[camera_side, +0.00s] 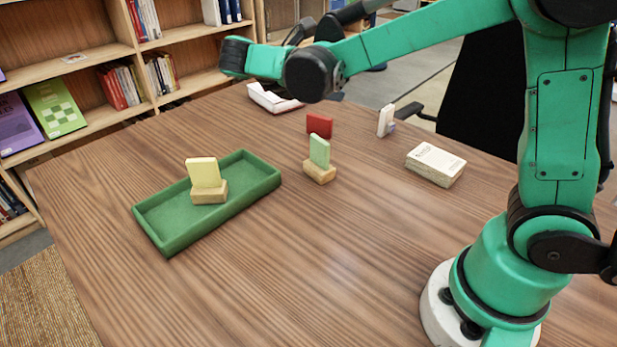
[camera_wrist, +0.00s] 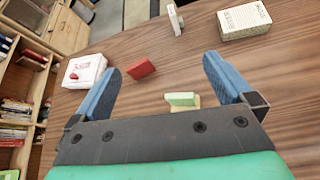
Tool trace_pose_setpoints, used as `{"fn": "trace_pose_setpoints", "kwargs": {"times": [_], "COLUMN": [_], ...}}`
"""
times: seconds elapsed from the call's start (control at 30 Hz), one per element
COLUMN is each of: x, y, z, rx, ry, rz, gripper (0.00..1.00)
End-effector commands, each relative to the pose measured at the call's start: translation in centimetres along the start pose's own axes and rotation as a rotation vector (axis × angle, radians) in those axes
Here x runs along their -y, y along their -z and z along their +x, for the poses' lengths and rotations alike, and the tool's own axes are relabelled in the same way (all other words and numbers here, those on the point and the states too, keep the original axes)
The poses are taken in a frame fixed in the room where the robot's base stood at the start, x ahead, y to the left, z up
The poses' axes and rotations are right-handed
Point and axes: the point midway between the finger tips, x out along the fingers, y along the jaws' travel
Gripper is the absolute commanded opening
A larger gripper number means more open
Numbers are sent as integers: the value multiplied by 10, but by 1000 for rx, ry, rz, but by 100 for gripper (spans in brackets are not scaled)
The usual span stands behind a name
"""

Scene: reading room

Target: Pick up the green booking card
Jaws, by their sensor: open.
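The green booking card (camera_side: 319,150) stands upright in a small wooden stand (camera_side: 319,174) near the middle of the table. In the wrist view the green card (camera_wrist: 182,98) shows low in the picture, nearer the right finger, just beyond the dark gripper body. My gripper (camera_wrist: 162,65) is open, its two blue fingers wide apart with nothing held between them. The gap between the fingers and the card is hard to judge. In the side view my fingers cannot be made out clearly.
A green tray (camera_side: 158,232) at left holds a yellow card (camera_side: 203,171) in a wooden stand (camera_side: 208,193). Behind the green card are a red card (camera_side: 319,125), a white card (camera_side: 385,120), and a white-and-red box (camera_side: 272,98). A thick pale block (camera_side: 435,164) lies at right. The front table is clear.

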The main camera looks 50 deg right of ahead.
Motion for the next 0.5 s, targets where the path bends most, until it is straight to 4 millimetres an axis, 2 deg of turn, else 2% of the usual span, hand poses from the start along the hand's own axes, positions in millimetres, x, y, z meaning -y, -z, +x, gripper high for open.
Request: {"fn": "trace_pose_setpoints", "kwargs": {"times": [0.1,0.2,0.3,0.4,0.5], "x": [-8,4,10,14,17], "y": [17,61,91,110,120], "z": [-2,25,40,51,57], "rx": [203,189,188,187,187], "ry": [58,54,54,53,53], "rz": [-202,-190,-189,-189,-188], "gripper": [100,100,100,100,100]}}
